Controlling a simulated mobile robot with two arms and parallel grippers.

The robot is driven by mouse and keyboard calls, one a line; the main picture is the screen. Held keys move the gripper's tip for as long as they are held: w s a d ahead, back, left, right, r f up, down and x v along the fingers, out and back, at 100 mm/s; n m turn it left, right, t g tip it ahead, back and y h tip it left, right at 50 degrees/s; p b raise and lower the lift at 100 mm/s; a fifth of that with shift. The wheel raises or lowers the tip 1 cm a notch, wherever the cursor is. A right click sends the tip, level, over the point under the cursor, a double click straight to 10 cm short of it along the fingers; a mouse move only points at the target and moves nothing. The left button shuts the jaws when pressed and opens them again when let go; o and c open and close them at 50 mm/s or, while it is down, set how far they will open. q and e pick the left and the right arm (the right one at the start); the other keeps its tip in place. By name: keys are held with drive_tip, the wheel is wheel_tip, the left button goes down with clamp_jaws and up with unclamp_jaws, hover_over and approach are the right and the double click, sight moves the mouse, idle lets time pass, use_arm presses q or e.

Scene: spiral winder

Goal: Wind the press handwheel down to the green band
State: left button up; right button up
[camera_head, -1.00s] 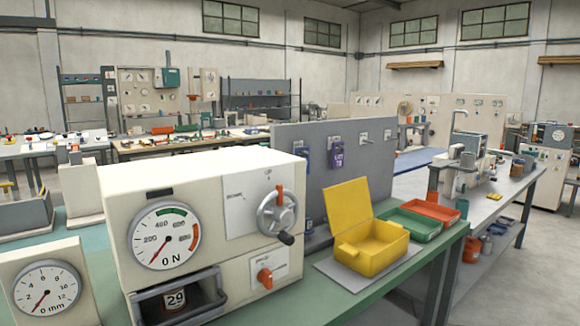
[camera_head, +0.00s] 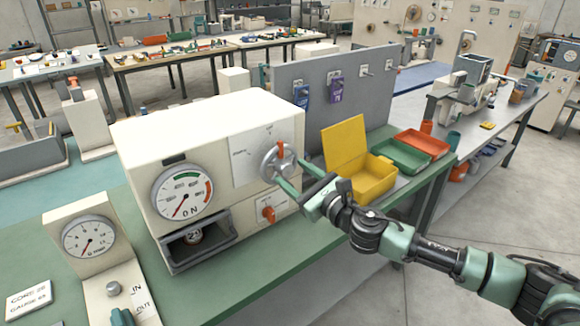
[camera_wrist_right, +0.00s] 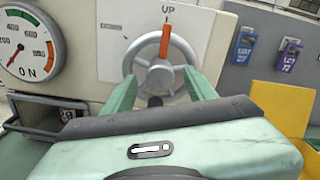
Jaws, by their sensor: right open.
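The press (camera_head: 215,150) is a cream box on the green bench. Its handwheel (camera_head: 279,160) is a grey wheel on the front right face, with an orange marker at its top under the word UP in the right wrist view (camera_wrist_right: 160,70). The round dial (camera_head: 182,192) has a green band near its top and a red band at right; its red needle points to the lower left, by 0 N. My right gripper (camera_head: 287,174) is open at the wheel, its fingers on either side of the wheel's lower part; contact is unclear. My left gripper is not in view.
An orange knob (camera_head: 268,213) sits below the wheel. An open yellow box (camera_head: 372,178), a green tray (camera_head: 403,156) and an orange tray (camera_head: 424,143) stand to the right. A small gauge (camera_head: 88,240) stands at left. Blue and purple tags hang on the grey panel (camera_head: 345,85).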

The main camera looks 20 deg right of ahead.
drive_tip(key=shift+x, duration=0.95)
clamp_jaws()
